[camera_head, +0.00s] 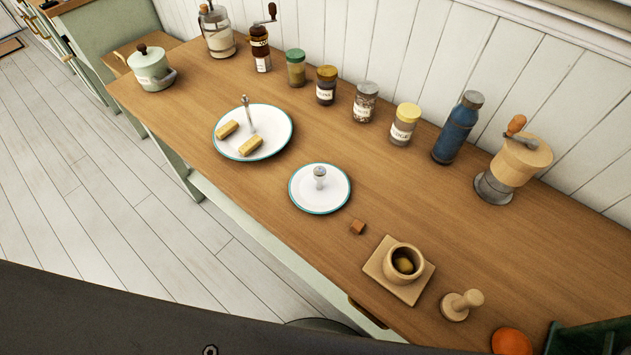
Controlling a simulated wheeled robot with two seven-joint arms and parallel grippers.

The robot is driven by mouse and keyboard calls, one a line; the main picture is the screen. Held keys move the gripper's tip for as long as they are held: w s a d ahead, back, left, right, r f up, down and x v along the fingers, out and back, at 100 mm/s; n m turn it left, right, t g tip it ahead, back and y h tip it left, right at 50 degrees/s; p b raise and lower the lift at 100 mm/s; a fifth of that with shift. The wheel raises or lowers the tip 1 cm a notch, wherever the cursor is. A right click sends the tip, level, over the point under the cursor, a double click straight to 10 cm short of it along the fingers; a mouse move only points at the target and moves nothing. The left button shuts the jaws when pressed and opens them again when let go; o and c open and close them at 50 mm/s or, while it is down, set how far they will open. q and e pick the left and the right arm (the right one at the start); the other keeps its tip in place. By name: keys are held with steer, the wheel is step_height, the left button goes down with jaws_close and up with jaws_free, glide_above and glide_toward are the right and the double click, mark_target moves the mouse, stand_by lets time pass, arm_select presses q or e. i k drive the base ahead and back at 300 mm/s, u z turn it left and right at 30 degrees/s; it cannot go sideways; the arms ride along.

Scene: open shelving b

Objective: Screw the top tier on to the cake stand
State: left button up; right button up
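The cake stand's lower tier (274,140) is a white plate with a teal rim on the wooden counter, left of centre. A thin metal post (248,112) stands up from its middle. Two yellow cake pieces lie on it, one (227,129) at the left and one (250,146) nearer the front. The top tier (306,199) is a smaller white plate with a teal rim, lying apart on the counter to the right and nearer me. A short metal knob (319,177) stands at its middle. Neither of my grippers is in view.
Several jars (365,102) and a blue bottle (458,128) line the wall, with a wooden grinder (516,160) at right. A pot (150,68) stands far left.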

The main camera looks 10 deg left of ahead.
mark_target(272, 124)
steer(key=z, duration=0.55)
steer(key=k, duration=1.3)
steer(key=z, duration=0.55)
steer(key=i, duration=0.75)
steer(key=u, duration=0.25)
